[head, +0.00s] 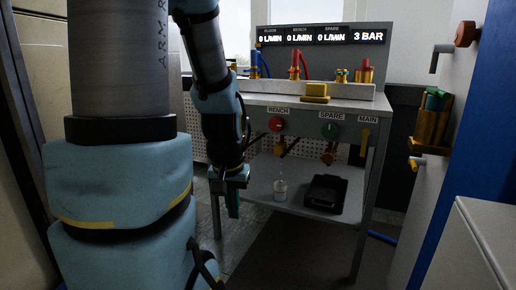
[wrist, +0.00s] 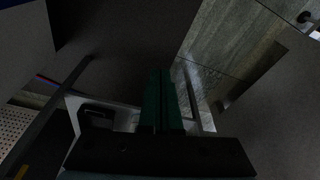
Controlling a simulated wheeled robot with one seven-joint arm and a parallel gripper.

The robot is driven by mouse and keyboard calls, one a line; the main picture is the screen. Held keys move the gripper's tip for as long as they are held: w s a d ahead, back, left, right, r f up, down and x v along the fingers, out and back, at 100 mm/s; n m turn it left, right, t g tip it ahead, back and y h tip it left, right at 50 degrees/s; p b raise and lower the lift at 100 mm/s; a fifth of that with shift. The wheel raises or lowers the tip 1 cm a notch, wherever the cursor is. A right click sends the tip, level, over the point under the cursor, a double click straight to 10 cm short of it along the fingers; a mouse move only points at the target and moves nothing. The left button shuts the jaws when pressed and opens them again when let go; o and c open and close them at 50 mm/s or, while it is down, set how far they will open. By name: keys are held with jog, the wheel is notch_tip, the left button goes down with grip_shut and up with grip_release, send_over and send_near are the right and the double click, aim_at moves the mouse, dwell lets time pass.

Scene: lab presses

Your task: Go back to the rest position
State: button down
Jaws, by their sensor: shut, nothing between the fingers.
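My gripper (head: 232,205) hangs pointing down at the left front of the grey bench (head: 330,105), apart from it. In the wrist view its two green fingers (wrist: 162,100) lie together with nothing between them. My arm comes down from the top of the head view and covers part of the bench's left side. The gripper is beside the lower shelf (head: 262,190), left of a small clear bottle (head: 280,188).
A black tray (head: 325,194) sits on the lower shelf. A red knob (head: 277,124), a green knob (head: 330,130) and a yellow lever (head: 365,137) are on the bench front. Brass fittings (head: 430,125) stick out from the right. Dark floor lies in front.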

notch_tip(320, 180, up, 38)
jog(key=s+n+p, duration=0.1)
jog(key=p, duration=3.7)
jog(key=shift+s+a+r+g, duration=0.2)
jog(key=shift+s+a+g, duration=0.15)
jog(key=shift+a, duration=0.1)
